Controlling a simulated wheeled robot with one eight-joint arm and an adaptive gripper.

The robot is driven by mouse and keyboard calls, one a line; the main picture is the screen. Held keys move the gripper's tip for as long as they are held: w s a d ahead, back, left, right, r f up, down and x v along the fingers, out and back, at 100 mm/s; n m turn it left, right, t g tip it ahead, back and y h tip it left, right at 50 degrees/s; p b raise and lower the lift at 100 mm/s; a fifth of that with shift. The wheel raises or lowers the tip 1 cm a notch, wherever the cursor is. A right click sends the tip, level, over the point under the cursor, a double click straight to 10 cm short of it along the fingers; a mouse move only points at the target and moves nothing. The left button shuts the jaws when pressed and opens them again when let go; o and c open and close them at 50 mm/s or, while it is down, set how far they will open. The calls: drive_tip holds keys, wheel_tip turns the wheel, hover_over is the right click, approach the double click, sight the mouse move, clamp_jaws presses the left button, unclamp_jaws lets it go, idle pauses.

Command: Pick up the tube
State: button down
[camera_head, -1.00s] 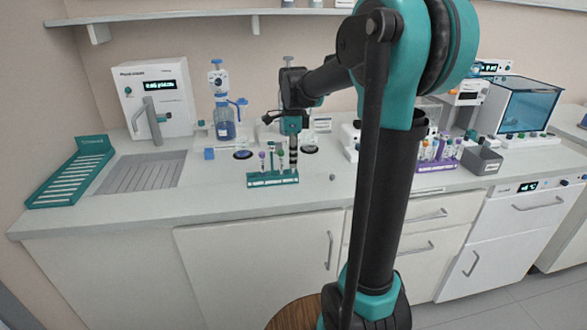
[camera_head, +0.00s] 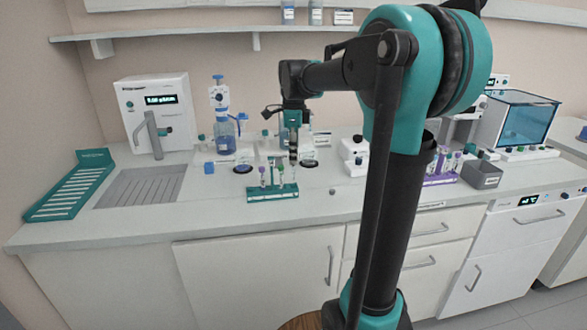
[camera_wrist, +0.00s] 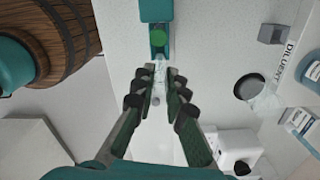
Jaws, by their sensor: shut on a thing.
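My gripper (camera_head: 293,157) is above the right end of the teal tube rack (camera_head: 273,194) on the counter. In the wrist view, its two fingers (camera_wrist: 160,75) are closed on a slim, pale, clear tube (camera_wrist: 160,69), most of which the fingers hide. A green round cap (camera_wrist: 158,38) shows just beyond the fingertips; I cannot tell whether it belongs to the held tube. In the head view, a purple-capped tube (camera_head: 262,176) and a green-capped tube (camera_head: 280,171) stand in the rack. The held tube is too small to make out there.
A blue bottle dispenser (camera_head: 222,138) stands behind the rack at left. A purple rack (camera_head: 438,180) with several tubes and a grey bin (camera_head: 482,175) are at right. A small grey round object (camera_head: 332,191) lies on the counter. The front counter strip is mostly clear.

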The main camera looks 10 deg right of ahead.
wheel_tip(320, 180, up, 14)
idle(0.3)
idle(1.3)
